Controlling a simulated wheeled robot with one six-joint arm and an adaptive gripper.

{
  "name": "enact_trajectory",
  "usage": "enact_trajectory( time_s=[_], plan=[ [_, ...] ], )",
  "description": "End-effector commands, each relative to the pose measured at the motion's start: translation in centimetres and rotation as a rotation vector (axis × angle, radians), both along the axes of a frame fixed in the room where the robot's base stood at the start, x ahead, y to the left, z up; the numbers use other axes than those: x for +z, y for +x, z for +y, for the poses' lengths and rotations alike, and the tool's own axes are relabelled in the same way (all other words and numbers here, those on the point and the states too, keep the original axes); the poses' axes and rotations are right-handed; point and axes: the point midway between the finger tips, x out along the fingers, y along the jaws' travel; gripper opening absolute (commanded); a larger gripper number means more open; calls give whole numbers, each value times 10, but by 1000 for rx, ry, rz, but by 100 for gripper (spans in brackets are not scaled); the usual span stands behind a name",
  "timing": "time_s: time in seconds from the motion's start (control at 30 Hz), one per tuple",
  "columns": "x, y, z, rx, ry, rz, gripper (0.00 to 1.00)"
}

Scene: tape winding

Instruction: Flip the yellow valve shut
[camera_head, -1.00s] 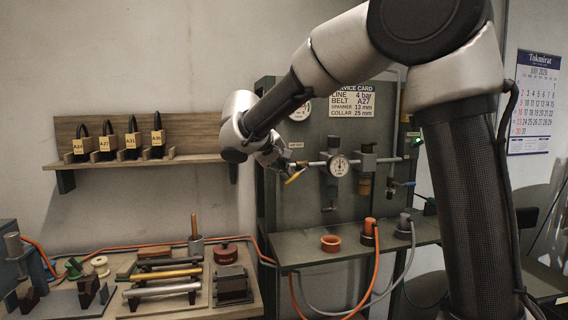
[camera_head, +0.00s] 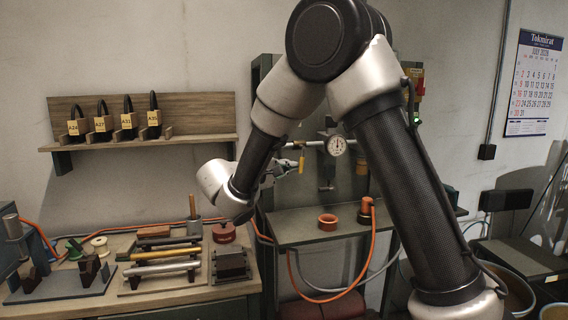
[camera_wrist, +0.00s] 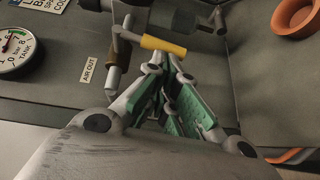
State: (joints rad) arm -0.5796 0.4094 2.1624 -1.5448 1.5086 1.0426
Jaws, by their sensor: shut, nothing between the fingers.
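In the wrist view the yellow lever (camera_wrist: 163,45) lies just beyond my fingertips, beside a metal rod and the "AIR OUT" label (camera_wrist: 88,69). My gripper (camera_head: 287,166) is shut and empty, with green pads on its fingers. In the wrist view my gripper (camera_wrist: 166,66) points at the lever; I cannot tell whether the tips touch it.
Below, a shelf (camera_head: 290,229) carries an orange collar (camera_head: 328,222) and hose fittings. A workbench with tools and a red round part (camera_head: 223,233) stands at left. A wall shelf (camera_head: 150,143) holds several labelled belts.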

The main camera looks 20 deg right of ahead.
Motion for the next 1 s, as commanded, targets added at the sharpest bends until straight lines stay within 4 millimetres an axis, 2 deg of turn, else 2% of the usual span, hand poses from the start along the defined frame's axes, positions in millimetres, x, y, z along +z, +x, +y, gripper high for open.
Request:
enact_trajectory(
  time_s=[0.53, 1.0],
  plan=[
    [-4, 0, -6, -1, 6, -1, 0],
    [-4, 3, -1, -2, 6, -2, 0]
  ],
)
